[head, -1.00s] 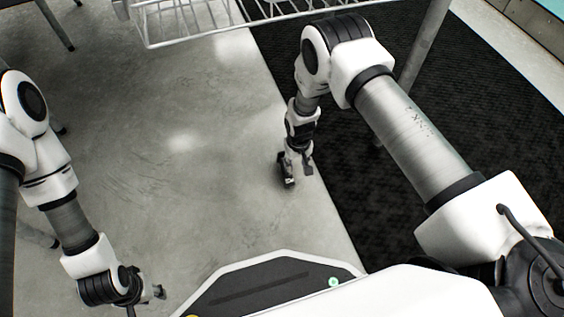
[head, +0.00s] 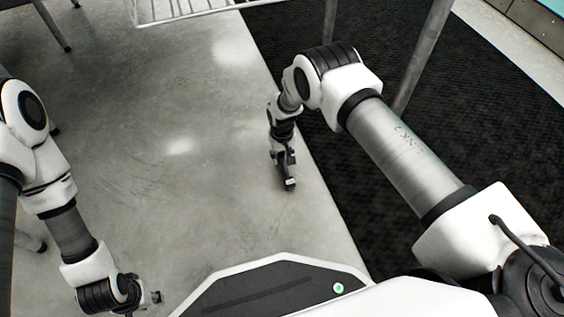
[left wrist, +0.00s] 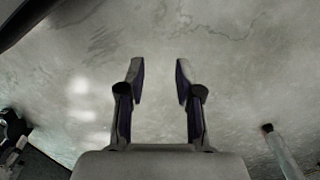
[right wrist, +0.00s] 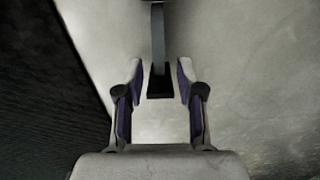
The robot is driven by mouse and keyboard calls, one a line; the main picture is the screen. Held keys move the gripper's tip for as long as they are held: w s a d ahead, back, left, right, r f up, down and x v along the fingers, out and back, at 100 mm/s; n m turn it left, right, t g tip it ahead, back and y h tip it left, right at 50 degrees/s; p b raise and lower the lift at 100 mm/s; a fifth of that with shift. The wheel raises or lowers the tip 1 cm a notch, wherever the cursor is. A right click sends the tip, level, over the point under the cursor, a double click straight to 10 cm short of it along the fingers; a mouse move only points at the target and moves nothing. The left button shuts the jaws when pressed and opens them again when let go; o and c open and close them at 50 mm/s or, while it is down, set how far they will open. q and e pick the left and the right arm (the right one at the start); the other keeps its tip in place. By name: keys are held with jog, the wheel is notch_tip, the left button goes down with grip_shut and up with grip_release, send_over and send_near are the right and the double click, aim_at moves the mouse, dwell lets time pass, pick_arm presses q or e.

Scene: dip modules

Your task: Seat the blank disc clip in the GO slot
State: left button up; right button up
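No disc clip and no GO slot can be made out in any view. My left gripper (head: 157,297) hangs over bare floor at the lower left; in the left wrist view (left wrist: 160,75) its fingers are apart with nothing between them. My right gripper (head: 289,184) points down near the dark mat's edge. In the right wrist view (right wrist: 159,75) its fingers stand apart. A grey bar with a black end (right wrist: 158,85) shows between them, without visible contact; I cannot tell whether it is near or far beyond.
A white wire rack (head: 185,8) is at the top. A metal post (head: 428,50) stands on the black mat (head: 470,125), behind my right arm. Another leg (left wrist: 287,155) shows in the left wrist view. The grey floor (head: 170,190) between my arms is clear.

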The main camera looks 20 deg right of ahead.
grip_shut()
